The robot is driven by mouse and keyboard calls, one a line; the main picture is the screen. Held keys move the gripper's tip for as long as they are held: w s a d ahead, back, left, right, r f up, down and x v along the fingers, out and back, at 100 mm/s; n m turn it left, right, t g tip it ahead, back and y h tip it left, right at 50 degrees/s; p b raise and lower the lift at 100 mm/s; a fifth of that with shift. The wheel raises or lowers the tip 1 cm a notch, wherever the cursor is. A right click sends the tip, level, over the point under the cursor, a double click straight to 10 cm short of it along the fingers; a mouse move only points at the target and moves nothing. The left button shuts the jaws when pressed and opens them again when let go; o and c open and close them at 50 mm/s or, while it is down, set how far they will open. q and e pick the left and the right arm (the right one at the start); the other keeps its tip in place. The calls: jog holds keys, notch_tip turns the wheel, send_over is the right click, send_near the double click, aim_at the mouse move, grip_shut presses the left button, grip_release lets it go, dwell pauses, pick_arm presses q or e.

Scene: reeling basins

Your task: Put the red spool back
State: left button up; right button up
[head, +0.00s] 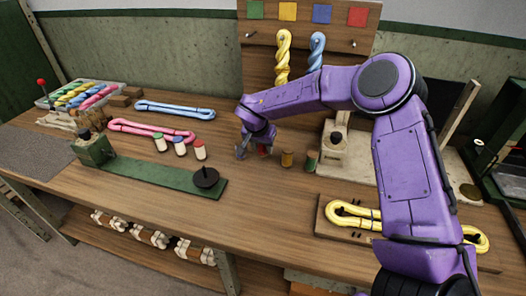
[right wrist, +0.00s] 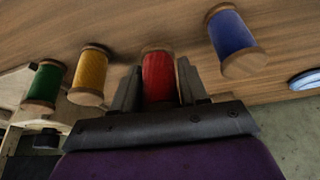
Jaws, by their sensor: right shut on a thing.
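The red spool (right wrist: 158,75) has pale wooden ends and sits between the two fingers of my right gripper (right wrist: 158,88) in the right wrist view. The gripper is shut on it. In the head view my right gripper (head: 251,148) is low over the workbench, and a bit of the red spool (head: 263,151) shows beside the fingers. I cannot tell whether the spool touches the bench. A yellow spool (right wrist: 90,75) and a green spool (right wrist: 46,84) stand on one side of it, a blue spool (right wrist: 232,38) on the other. My left gripper is out of view.
Pink (head: 150,131) and blue (head: 175,110) skeins lie further left. A board with hanging skeins (head: 262,75) stands behind. A beige device (head: 336,150) is right.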

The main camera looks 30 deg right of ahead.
aim_at(263, 152)
jog(key=shift+s+f, duration=0.1)
jog(key=shift+f, duration=1.3)
jog(key=shift+f, duration=0.1)
jog(key=o, duration=1.1)
jog(key=shift+c, duration=0.2)
jog(key=v, duration=1.2)
jog(key=shift+r, duration=0.2)
jog(key=shift+d, duration=0.1)
